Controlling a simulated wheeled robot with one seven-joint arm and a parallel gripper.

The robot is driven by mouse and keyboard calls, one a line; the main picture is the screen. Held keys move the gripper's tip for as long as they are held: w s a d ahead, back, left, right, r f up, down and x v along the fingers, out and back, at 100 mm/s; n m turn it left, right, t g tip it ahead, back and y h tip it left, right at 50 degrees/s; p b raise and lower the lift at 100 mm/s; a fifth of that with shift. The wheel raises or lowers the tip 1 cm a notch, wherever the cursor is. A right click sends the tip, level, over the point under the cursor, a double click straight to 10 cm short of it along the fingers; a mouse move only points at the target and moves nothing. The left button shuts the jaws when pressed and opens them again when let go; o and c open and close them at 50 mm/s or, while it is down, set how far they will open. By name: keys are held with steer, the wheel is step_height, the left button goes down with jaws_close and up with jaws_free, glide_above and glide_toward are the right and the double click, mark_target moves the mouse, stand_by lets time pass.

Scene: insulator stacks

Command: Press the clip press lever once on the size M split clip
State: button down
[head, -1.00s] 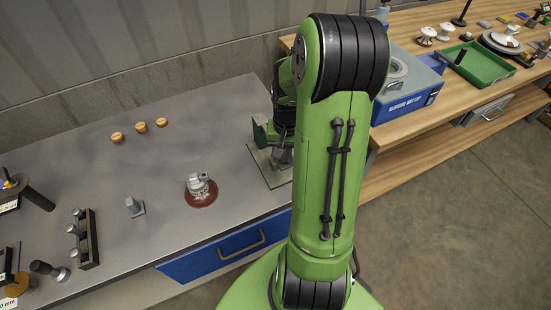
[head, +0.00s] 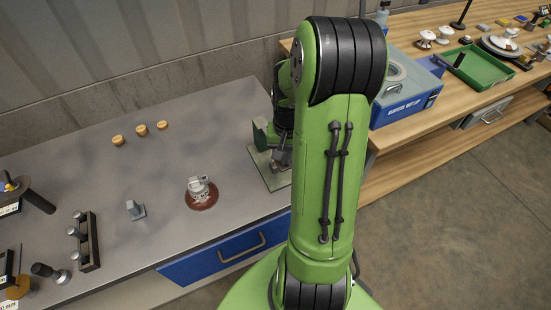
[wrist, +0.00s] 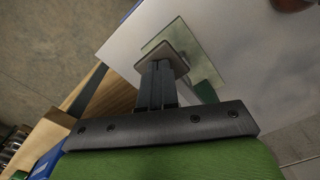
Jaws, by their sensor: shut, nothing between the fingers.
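The clip press stands at the right end of the grey bench, mostly behind my arm. Its pale base plate (head: 264,172) and a green upright part (head: 260,133) show in the head view. In the wrist view, the plate (wrist: 207,50) lies below my gripper. My gripper (wrist: 158,68) is shut and empty, its fingertips at a grey square pad (wrist: 178,50) above the plate. I cannot tell whether they touch it or whether it is the lever. A green piece (wrist: 206,93) shows beside the fingers. I cannot make out the size M split clip.
A white fitting on a red-brown disc (head: 201,194) stands left of the press. A grey block (head: 135,210), a dark rack (head: 88,241) and small wooden knobs (head: 141,130) are farther left. A wooden bench with a blue box (head: 412,95) and green tray (head: 478,67) is at right.

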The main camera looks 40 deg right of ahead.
step_height(320, 180, up, 10)
steer(key=p, duration=0.7)
steer(key=shift+f+p, duration=0.15)
steer(key=shift+p, duration=0.15)
stand_by(0.6)
steer(key=s+a+r+n+t+h, duration=0.15)
steer(key=a+r+n, duration=0.35)
steer(key=a+r, duration=0.65)
steer(key=s+a+r+n+t+y, duration=0.1)
steer(key=s+a+r+n+t, duration=0.3)
steer(key=s+a, duration=0.4)
steer(key=shift+s+a+r, duration=0.15)
steer(key=shift+s+r, duration=0.05)
steer(key=shift+s, duration=0.1)
steer(key=shift+y, duration=0.25)
